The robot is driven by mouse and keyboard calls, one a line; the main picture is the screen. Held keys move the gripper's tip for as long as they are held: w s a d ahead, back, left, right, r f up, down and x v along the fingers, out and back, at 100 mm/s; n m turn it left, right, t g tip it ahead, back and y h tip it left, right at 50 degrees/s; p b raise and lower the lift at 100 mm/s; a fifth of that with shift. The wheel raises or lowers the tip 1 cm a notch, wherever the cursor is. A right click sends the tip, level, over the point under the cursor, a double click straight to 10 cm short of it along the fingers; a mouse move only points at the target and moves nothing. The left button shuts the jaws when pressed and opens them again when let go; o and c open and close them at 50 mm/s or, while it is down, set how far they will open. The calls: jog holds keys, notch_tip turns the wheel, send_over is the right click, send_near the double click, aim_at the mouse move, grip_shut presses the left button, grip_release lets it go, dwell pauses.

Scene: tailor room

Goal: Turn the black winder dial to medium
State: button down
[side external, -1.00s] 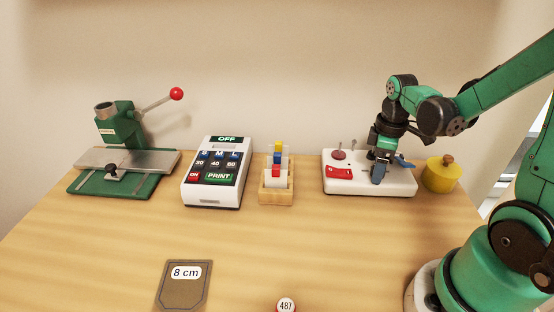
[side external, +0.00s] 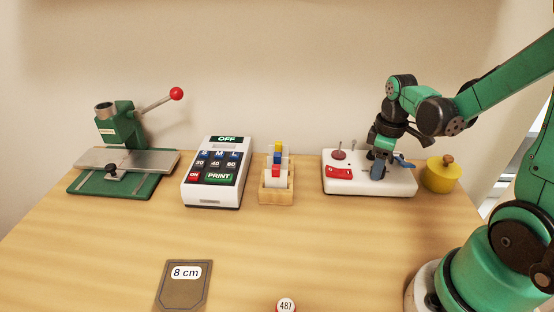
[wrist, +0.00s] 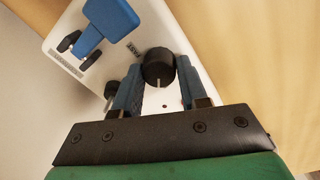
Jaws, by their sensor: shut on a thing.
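The winder is a white box (side external: 400,187) at the right of the table in the side view. Its black dial (wrist: 158,66) shows in the wrist view as a round knob with a white pointer line, which points toward the gripper's palm. A "FAST" label (wrist: 133,47) is printed on the winder beside the dial. My gripper (wrist: 158,80) is shut on the dial, a blue finger on each side. I cannot see a medium mark.
The winder also carries a red switch (side external: 338,173), a dark red disc (side external: 339,154) and a blue part (side external: 402,162). A yellow pot (side external: 440,178) stands close at its right. A wooden block holder (side external: 277,196) and label printer (side external: 216,172) stand left. The front table is mostly clear.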

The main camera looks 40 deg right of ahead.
jog(key=m, duration=1)
jog(key=shift+w, duration=0.1)
jog(key=shift+m+g, duration=0.3)
dwell(0.3)
jog(key=shift+c, duration=2.3)
grip_release()
